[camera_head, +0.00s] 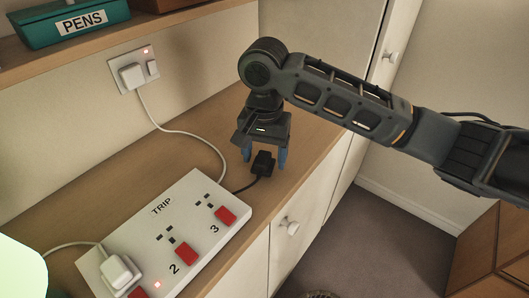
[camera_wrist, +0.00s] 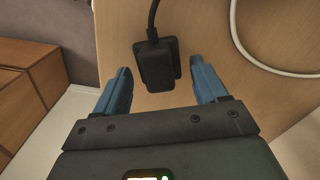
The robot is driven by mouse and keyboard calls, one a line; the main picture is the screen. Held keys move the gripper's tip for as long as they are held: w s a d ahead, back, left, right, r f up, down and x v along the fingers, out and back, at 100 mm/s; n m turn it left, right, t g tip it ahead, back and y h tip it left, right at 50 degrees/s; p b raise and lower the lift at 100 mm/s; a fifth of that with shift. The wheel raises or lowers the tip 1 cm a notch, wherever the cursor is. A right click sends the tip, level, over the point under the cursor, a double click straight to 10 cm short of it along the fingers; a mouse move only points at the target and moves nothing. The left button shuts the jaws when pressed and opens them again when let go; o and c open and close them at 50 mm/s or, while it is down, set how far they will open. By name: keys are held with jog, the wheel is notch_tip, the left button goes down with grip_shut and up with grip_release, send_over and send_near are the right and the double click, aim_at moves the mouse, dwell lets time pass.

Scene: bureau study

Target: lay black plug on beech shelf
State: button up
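The black plug (camera_head: 263,163) is on the wooden desk top, to the right of the white power strip, with its black cable running toward the strip. My gripper (camera_head: 265,158) is above the desk, pointing down, with its blue fingers on either side of the plug. In the wrist view the plug (camera_wrist: 155,64) lies between and a little beyond the two open fingertips (camera_wrist: 160,75), with a gap on each side. A wooden shelf (camera_head: 120,37) runs along the wall at the upper left; I take it as the beech shelf.
The white power strip (camera_head: 185,215) marked TRIP has red switches and a white plug (camera_head: 117,271) at its near end. A wall socket (camera_head: 133,71) holds another white plug with a trailing cable. A teal PENS box (camera_head: 75,22) stands on the shelf. Cupboard doors lie below the desk edge.

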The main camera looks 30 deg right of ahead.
aim_at(264, 153)
jog(key=shift+r, duration=0.15)
notch_tip(264, 153, up, 12)
jog(key=shift+p, duration=0.3)
dwell(0.4)
